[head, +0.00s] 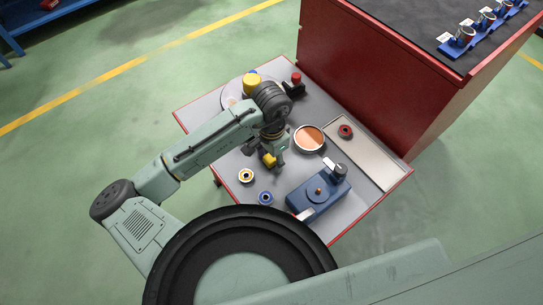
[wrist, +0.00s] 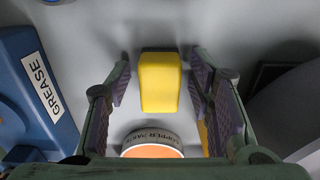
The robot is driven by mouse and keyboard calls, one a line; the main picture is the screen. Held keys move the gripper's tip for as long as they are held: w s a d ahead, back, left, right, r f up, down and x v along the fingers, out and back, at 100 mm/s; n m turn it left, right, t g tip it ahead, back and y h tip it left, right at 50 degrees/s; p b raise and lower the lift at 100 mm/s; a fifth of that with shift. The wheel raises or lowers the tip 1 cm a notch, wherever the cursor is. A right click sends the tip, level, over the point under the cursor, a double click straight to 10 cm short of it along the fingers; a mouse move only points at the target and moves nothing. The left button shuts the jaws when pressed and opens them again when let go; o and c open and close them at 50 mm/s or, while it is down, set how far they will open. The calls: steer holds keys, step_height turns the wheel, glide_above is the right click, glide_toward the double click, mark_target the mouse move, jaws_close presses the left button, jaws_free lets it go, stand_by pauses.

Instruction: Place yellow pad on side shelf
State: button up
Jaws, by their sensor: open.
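The yellow pad (wrist: 160,85) is a small block with rounded edges on the grey table top in the wrist view. My gripper (wrist: 160,77) is open, with one finger on each side of the pad and a visible gap to both. In the head view my gripper (head: 272,158) points down over the middle of the table, and a bit of yellow (head: 268,161) shows at its fingers. A pale, tray-like strip (head: 370,155) runs along the table's right side; I cannot tell if it is the side shelf.
A tin of copper-coloured paste (head: 309,139) stands close right of my gripper. A blue grease box (head: 318,193) is in front. A red ring (head: 345,131) sits on the strip. A red cabinet (head: 390,85) rises behind.

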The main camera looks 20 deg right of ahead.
step_height(320, 180, up, 12)
steer(key=shift+r, duration=0.15)
stand_by(0.4)
